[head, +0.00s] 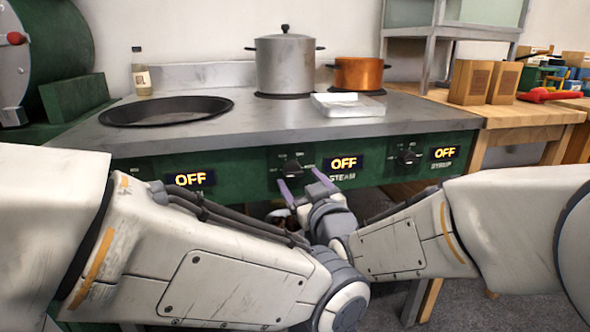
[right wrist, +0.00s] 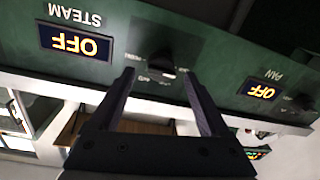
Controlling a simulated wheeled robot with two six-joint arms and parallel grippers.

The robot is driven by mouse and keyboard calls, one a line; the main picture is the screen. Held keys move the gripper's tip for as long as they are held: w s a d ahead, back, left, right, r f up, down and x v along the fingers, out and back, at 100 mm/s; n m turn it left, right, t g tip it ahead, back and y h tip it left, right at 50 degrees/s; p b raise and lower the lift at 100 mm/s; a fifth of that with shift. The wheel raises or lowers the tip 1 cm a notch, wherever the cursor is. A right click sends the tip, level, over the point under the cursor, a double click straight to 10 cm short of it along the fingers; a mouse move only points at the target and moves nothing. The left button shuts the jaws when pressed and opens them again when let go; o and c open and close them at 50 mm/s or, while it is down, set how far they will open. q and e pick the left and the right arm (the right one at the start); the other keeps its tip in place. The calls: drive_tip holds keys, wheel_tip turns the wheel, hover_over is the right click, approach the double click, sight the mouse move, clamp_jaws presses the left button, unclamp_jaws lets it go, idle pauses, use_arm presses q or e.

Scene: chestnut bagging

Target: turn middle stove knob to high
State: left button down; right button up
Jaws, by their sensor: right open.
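The middle stove knob (head: 291,165) is a black knob on the green front panel, left of the STEAM display (head: 343,163), which reads OFF. The same knob (right wrist: 162,62) shows upside down in the right wrist view, just beyond the gap between the fingertips. My right gripper (head: 300,179) is open and empty, its two purple-grey fingers pointing up at the panel just below the knob. Its fingers also show in the right wrist view (right wrist: 158,78), one on each side of the knob. No contact is visible. My left arm crosses the foreground; its gripper is not visible.
The SYRUP knob (head: 407,156) is to the right, its display reading OFF; the PAN display (right wrist: 262,90) also reads OFF. On the stove top (head: 260,125) are a dark pan (head: 165,110), a steel pot (head: 285,65), an orange pot (head: 358,73) and a pale tray (head: 347,104).

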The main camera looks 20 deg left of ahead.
sight(293, 172)
drive_tip(key=shift+x, duration=0.9)
use_arm(q)
drive_tip(key=shift+w+r, duration=0.25)
drive_tip(key=shift+w, duration=0.35)
use_arm(e)
drive_tip(key=shift+w+a, duration=0.1)
drive_tip(key=shift+w, duration=0.25)
drive_tip(key=shift+a, duration=0.1)
drive_tip(key=shift+a, duration=0.1)
clamp_jaws()
